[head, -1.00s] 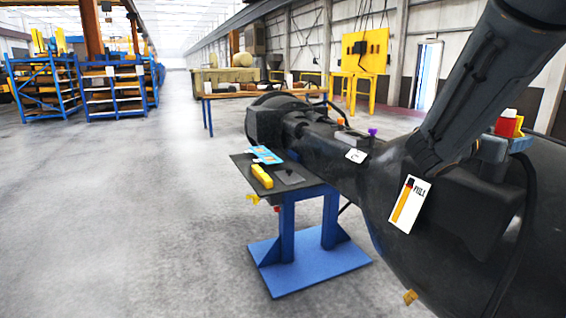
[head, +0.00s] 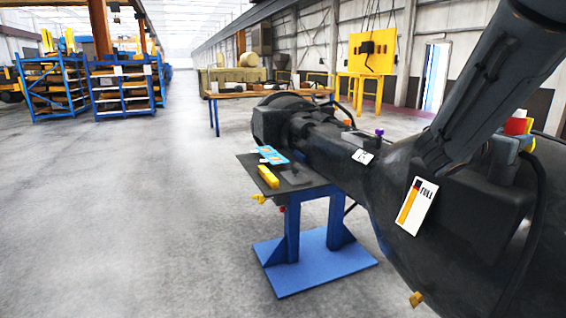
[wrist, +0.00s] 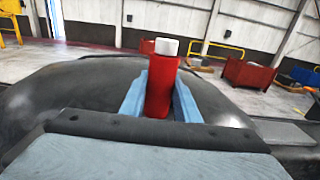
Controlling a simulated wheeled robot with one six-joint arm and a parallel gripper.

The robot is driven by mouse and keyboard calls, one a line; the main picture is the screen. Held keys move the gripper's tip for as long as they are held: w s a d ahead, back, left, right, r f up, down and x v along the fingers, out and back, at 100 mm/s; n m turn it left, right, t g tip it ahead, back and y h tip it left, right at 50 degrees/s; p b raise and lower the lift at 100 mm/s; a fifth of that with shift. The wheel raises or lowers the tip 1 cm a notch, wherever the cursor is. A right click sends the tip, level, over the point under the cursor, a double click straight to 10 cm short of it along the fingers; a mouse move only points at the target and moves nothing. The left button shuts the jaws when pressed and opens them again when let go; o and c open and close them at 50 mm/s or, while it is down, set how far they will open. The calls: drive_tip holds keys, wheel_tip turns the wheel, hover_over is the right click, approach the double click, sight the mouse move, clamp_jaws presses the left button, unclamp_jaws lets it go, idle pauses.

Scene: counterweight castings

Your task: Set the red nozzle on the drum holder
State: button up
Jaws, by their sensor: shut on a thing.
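The red nozzle (wrist: 159,98) is a red upright cylinder with a white top. In the wrist view it stands between the two light blue fingers of my gripper (wrist: 161,82), which is shut on it. In the head view the nozzle (head: 516,126) shows small at the right, partly hidden by my dark arm, with my gripper (head: 524,143) around its lower part. It is held up over a large dark body. I cannot make out anything that is clearly the drum holder in either view.
A blue-legged stand with a dark top (head: 249,164) bears a yellow block (head: 268,175) and a blue plate with orange marks (head: 272,155). Blue shelves (head: 122,88) and a long table (head: 270,93) stand farther back. Open floor lies at left. A red bin (wrist: 250,75) shows in the wrist view.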

drive_tip(key=shift+r+p, duration=1.95)
drive_tip(key=shift+r, duration=1.35)
